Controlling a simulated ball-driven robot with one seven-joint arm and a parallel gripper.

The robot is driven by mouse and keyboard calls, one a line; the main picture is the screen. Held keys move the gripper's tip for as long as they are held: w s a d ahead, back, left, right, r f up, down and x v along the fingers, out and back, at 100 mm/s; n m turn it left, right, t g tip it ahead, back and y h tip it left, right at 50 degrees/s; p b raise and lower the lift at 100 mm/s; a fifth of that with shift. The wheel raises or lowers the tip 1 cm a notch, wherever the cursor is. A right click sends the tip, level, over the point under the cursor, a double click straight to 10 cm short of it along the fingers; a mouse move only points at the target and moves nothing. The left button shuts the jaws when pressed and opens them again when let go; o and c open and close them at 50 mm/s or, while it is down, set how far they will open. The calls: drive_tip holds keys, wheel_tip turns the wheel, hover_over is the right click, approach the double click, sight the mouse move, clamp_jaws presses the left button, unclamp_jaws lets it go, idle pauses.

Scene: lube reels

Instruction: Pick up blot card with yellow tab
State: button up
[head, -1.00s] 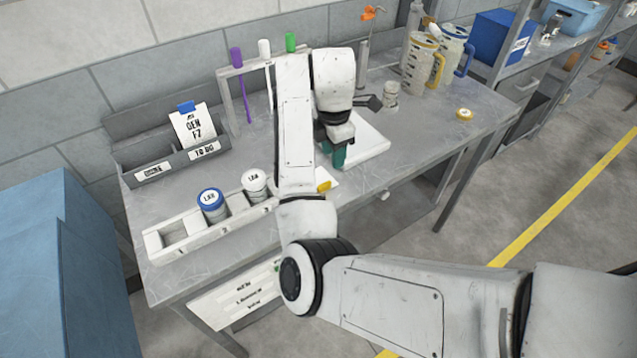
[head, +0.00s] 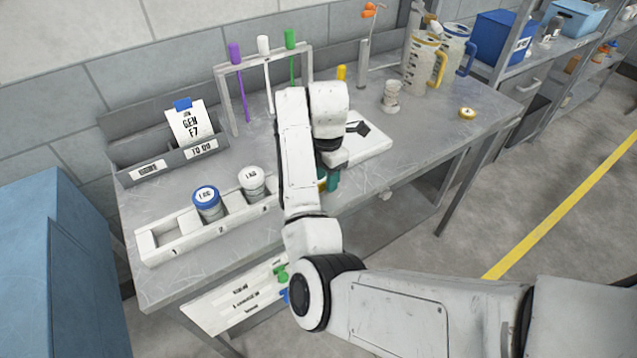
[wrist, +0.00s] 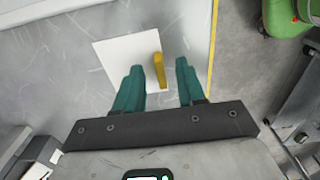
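The blot card (wrist: 118,52) is a white square lying flat on the grey metal bench in the wrist view. Its raised yellow tab (wrist: 159,69) stands near the card's right edge. My gripper (wrist: 159,67) is open, with one teal finger on each side of the tab and gaps showing on both sides. I cannot tell how high the fingertips are above the card. In the head view my gripper (head: 331,182) is low over the front part of the bench, and my arm hides most of the card.
A white tray (head: 150,246) with numbered slots holds a blue-lidded jar (head: 207,203) and a white-lidded jar (head: 252,184) to the left. A white pad (head: 372,146) with a dark item lies behind my gripper. A rack (head: 224,95) with coloured sticks stands at the back.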

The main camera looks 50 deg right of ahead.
drive_tip(key=shift+f, duration=0.7)
drive_tip(key=shift+c, duration=0.3)
clamp_jaws()
